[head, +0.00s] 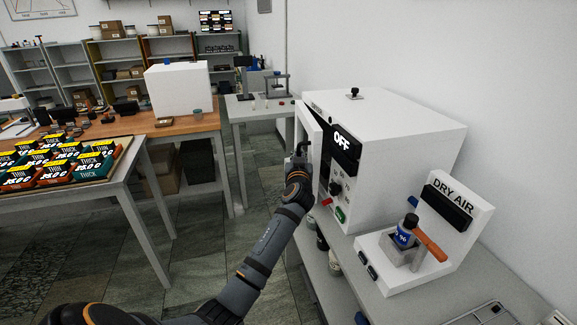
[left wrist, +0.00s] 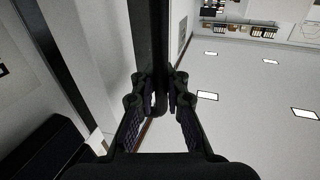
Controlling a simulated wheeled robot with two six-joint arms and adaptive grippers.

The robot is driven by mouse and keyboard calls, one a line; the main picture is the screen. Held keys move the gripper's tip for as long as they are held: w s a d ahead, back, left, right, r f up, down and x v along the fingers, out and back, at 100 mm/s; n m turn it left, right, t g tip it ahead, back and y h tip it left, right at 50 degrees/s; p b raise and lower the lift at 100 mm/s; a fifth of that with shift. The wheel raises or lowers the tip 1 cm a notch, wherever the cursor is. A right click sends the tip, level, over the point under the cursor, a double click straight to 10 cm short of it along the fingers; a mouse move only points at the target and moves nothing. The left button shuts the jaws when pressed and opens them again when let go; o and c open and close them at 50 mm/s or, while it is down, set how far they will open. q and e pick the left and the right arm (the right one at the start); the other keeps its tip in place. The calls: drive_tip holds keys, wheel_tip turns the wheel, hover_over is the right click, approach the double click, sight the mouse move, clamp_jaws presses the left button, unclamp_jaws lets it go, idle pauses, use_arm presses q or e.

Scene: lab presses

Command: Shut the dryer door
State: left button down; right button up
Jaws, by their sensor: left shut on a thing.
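The dryer (head: 408,152) is a white box with an "OFF" display on its front, standing on the bench at the right in the head view. Its white door (head: 310,125) stands ajar at the box's left side, swung out from the front. My left gripper (head: 300,156) is at the door's outer side. In the left wrist view, my left gripper (left wrist: 160,98) is shut on a dark upright bar, the door handle (left wrist: 160,42). The arm and gripper hide most of the handle in the head view. My right gripper is not in view.
A white "DRY AIR" stand (head: 460,215) with a blue-labelled bottle (head: 407,229) and an orange-handled part is in front of the dryer. A wooden table (head: 185,124) and a table with several "THIN" and "THICK" boxes are at left. The floor between is clear.

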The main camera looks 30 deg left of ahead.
sight(311, 158)
use_arm(q)
drive_tip(key=w+d+b, duration=0.1)
drive_tip(key=w+d+f, duration=0.1)
drive_tip(key=d, duration=0.1)
drive_tip(key=shift+b, duration=0.35)
drive_tip(key=shift+w+d+r, duration=0.1)
drive_tip(key=shift+r, duration=0.15)
drive_tip(key=c, duration=1.8)
unclamp_jaws()
drive_tip(key=shift+o, duration=0.7)
drive_tip(key=shift+d, duration=0.1)
drive_tip(key=shift+d+r, duration=0.15)
drive_tip(key=shift+r, duration=0.05)
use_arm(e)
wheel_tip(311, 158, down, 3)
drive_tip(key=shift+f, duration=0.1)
